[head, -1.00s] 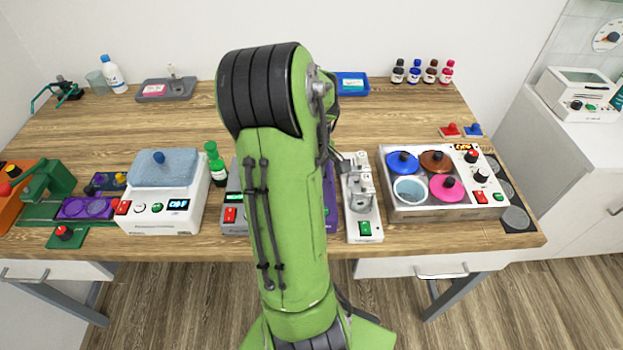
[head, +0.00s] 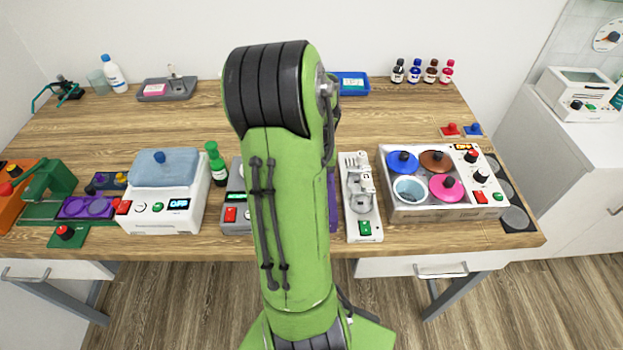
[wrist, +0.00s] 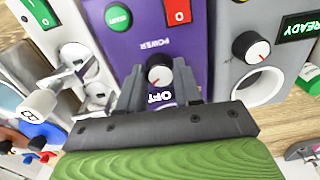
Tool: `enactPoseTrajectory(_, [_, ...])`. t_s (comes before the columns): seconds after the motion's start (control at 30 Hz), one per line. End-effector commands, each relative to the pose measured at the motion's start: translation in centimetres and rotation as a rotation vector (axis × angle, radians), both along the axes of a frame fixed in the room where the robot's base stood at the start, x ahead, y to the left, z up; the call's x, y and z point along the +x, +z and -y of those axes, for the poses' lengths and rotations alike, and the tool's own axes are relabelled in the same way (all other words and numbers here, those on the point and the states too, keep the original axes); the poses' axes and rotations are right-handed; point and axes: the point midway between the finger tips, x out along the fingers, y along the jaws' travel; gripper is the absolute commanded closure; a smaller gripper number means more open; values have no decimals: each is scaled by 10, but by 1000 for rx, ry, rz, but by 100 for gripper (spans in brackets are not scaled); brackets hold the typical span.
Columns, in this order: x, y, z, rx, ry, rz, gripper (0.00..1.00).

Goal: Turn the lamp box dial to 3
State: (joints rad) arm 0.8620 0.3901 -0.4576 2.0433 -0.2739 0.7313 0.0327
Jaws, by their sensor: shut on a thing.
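A purple box (wrist: 215,60) fills the middle of the wrist view; I cannot read a lamp label on it. Its dial (wrist: 159,70) is a round knob with a pale face, and I cannot read its setting. My gripper (wrist: 158,84) is shut on this dial, one finger on each side. In the head view my arm hides my gripper and most of the purple box (head: 332,205).
A grey box (wrist: 232,92) with a black dial (wrist: 250,47) and a READY display is close to the right in the wrist view. In the head view, a white device (head: 362,225) stands right of my arm, and a green bottle (head: 214,165) left. The table behind is mostly clear.

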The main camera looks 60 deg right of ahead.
Motion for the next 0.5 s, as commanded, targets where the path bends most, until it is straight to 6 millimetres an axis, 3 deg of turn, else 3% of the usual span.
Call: enactPoseTrajectory(0.5, [1, 0, 0, -2, -194, 2, 97])
